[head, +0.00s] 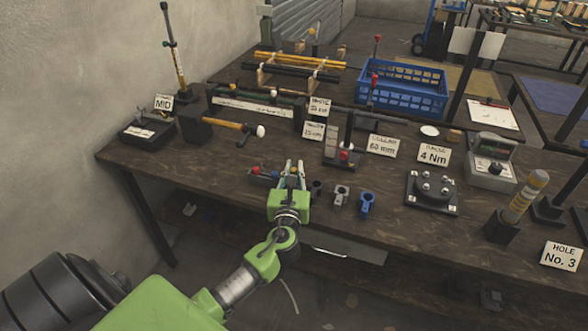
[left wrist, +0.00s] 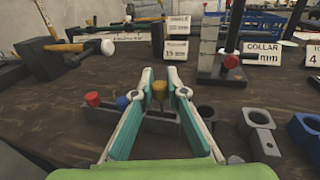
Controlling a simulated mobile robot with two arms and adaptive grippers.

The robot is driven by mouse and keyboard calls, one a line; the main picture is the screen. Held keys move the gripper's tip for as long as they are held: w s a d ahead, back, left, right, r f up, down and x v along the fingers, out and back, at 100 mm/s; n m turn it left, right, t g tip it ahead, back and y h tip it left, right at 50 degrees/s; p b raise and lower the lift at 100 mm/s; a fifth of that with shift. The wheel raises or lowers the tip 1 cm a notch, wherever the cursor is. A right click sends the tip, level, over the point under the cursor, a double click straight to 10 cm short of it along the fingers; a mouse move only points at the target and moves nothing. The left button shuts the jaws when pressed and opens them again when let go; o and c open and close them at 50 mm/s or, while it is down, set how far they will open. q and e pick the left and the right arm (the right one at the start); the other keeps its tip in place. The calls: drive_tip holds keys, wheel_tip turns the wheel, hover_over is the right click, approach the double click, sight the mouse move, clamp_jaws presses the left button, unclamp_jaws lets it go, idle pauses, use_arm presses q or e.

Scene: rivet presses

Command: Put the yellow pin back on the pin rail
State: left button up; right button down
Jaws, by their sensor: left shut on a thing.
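The yellow pin (left wrist: 159,90) is between the fingertips of my left gripper (left wrist: 161,84), which is shut on it. The pin is upright, and its lower end is at the right part of the grey pin rail (left wrist: 152,119); I cannot tell whether it sits in a hole. A red pin (left wrist: 93,99) and a blue pin (left wrist: 122,102) stand at the rail's left part, left of the fingers. In the head view my left gripper (head: 291,168) is low over the table's front, and its fingers partly hide the rail. My right gripper is not in view.
Grey and blue clamp-like parts (head: 367,203) stand right of the gripper. Behind are a hammer with a yellow handle (head: 226,124), a small press with a red knob (head: 343,154) and a blue crate (head: 402,92). The table (head: 186,166) is clear to the left.

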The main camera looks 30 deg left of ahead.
use_arm(q)
drive_tip(key=shift+f+b, duration=1.15)
drive_tip(key=shift+f, duration=0.5)
drive_tip(key=o, duration=0.9)
drive_tip(key=shift+c, duration=0.2)
drive_tip(key=shift+s+d, duration=0.1)
drive_tip(key=shift+s+d, duration=0.15)
drive_tip(key=shift+s, duration=0.15)
drive_tip(key=v, duration=1.1)
drive_tip(key=shift+r, duration=0.1)
